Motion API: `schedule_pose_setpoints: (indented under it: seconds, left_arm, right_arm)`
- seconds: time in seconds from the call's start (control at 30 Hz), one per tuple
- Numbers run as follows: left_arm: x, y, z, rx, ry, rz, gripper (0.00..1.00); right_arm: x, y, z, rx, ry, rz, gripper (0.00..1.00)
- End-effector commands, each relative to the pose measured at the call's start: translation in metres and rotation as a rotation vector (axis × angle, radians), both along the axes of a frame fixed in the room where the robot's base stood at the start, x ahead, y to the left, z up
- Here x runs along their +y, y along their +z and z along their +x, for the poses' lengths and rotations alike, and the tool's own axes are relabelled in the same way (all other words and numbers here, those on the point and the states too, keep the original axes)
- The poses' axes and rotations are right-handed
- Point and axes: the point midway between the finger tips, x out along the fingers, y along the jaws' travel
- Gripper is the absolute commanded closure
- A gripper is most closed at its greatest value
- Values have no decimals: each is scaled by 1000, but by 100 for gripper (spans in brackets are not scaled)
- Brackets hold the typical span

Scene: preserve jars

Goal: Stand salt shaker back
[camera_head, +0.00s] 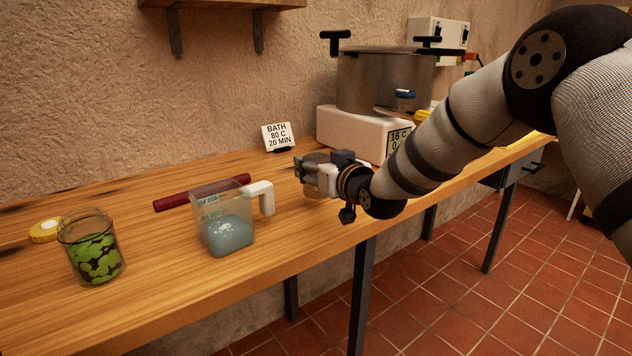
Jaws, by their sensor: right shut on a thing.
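My right gripper (318,174) is shut on a small greyish thing, which I take to be the salt shaker (316,158). The fingers and wrist cover most of it; only parts of its top and lower side show. It looks roughly upright, close to the wooden bench (150,300) near its front edge. I cannot tell whether its base touches the bench top. My left gripper is not in view.
A clear jug (226,232) with a white handle stands left of the gripper, with a dark red rod (172,200) behind it. A glass of green pieces (96,258), a yellow roll (44,230), a sign (278,136) and a large pot (378,82) on a white scale stand around.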

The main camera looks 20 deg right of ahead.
Motion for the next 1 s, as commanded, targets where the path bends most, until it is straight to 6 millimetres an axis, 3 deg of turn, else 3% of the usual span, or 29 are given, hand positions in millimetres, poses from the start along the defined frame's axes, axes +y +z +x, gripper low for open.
schedule_pose_setpoints:
  seconds: [0.13,0.5,0.53,0.6,1.0]
  left_arm:
    - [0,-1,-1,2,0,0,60]
    - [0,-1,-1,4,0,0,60]
    - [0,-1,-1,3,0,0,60]
    - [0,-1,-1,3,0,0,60]
    - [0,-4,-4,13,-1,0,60]
  right_arm:
    - [-1,-26,2,1,-1,1,92]
    - [-1,-32,1,-1,-1,1,92]
    - [-1,-33,1,2,-1,1,44]
    - [-1,-32,1,1,-1,1,31]
    - [-1,-34,-2,4,-1,1,31]
